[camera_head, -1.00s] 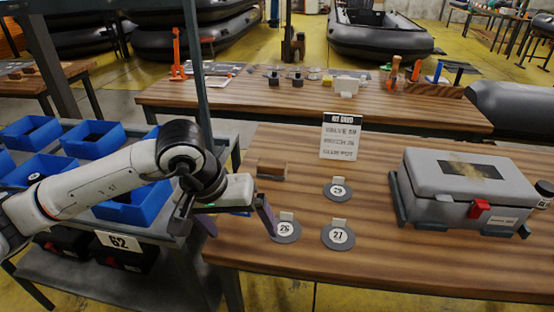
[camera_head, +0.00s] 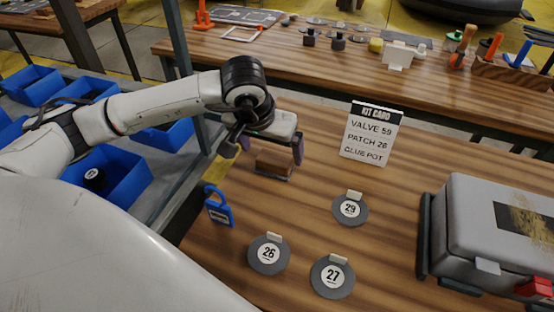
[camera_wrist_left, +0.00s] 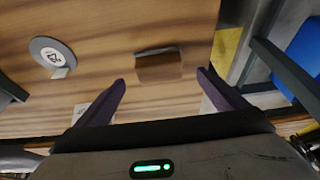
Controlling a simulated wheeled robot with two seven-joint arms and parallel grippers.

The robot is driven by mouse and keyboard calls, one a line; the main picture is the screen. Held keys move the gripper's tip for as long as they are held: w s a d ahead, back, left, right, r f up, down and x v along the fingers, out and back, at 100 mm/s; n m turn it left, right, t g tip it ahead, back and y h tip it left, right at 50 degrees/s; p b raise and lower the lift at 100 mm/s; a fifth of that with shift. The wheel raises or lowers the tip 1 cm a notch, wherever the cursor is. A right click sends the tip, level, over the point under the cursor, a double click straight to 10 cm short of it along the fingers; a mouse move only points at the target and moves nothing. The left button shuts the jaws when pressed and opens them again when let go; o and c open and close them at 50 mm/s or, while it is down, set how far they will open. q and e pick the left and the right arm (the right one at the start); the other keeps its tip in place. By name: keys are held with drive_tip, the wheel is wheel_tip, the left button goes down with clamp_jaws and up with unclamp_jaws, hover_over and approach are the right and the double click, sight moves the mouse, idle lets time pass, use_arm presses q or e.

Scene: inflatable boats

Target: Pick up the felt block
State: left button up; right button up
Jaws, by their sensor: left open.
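The felt block, a small brown block (camera_head: 275,163), sits on the wooden table near its left edge. It also shows in the left wrist view (camera_wrist_left: 158,68), lying between the lines of the two fingers and just past their tips. My left gripper (camera_head: 268,152) is open above the block, one finger on each side of it in the head view. In the left wrist view the open gripper (camera_wrist_left: 161,78) has nothing between its fingers. Whether the fingertips reach down beside the block I cannot tell. My right gripper is not in view.
Round patches 26 (camera_head: 268,255), 27 (camera_head: 332,277) and 29 (camera_head: 350,209) lie to the right and front. A blue padlock-shaped item (camera_head: 218,207) is near the left edge. A kit card (camera_head: 371,135) stands behind; a grey case (camera_head: 505,235) is at right.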

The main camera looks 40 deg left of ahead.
sight(275, 157)
use_arm(q)
drive_tip(key=x, duration=0.6)
drive_tip(key=shift+p, duration=0.4)
drive_tip(key=shift+c, duration=0.2)
drive_tip(key=shift+r, duration=0.1)
drive_tip(key=c, duration=1.1)
drive_tip(key=shift+c, duration=0.2)
drive_tip(key=shift+w, duration=0.1)
wheel_tip(275, 157, up, 10)
drive_tip(key=shift+b, duration=0.3)
